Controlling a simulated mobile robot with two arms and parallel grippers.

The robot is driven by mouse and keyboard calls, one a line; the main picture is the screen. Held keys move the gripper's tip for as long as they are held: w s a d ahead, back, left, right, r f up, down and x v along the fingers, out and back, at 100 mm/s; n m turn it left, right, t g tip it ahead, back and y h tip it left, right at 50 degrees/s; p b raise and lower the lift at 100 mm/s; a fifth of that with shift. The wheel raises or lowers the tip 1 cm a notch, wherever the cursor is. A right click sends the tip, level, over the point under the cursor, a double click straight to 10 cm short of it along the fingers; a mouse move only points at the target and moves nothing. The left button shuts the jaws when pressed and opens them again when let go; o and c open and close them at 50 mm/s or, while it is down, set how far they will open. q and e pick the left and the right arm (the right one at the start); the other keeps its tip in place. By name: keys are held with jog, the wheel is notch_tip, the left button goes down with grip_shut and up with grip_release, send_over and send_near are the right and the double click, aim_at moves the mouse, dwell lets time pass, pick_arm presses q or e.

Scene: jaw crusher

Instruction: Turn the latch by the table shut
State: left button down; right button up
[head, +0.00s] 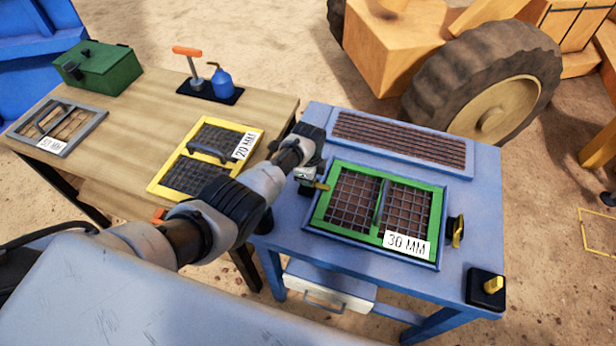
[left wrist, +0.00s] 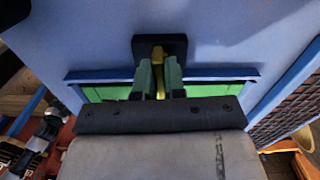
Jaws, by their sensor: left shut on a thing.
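The latch by the table, a yellow handle (head: 322,186) on a black base, sits on the blue crusher top at the left edge of the green-framed 30 MM screen (head: 345,169). My left gripper (head: 312,178) is at this latch. In the left wrist view its fingers (left wrist: 159,80) are shut on the yellow handle (left wrist: 158,54), one on each side. The handle points from its black base (left wrist: 178,45) toward the green frame. The fingers partly hide it. A second yellow latch (head: 458,230) is at the screen's right edge. My right gripper is not in view.
The wooden table (head: 150,107) on the left holds a yellow-framed 20 MM screen (head: 251,128), a grey-framed screen (head: 93,123), a green box (head: 110,70) and a blue oil can (head: 222,84). A black switch box with a yellow knob (head: 493,285) is at the crusher's front right corner.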

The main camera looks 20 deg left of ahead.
pick_arm(q)
jog(key=shift+m, duration=0.5)
jog(key=c, duration=1.2)
grip_release()
notch_tip(320, 180, up, 9)
jog(key=shift+r+p, duration=0.2)
jog(key=shift+p, duration=0.75)
jog(key=shift+r, duration=0.7)
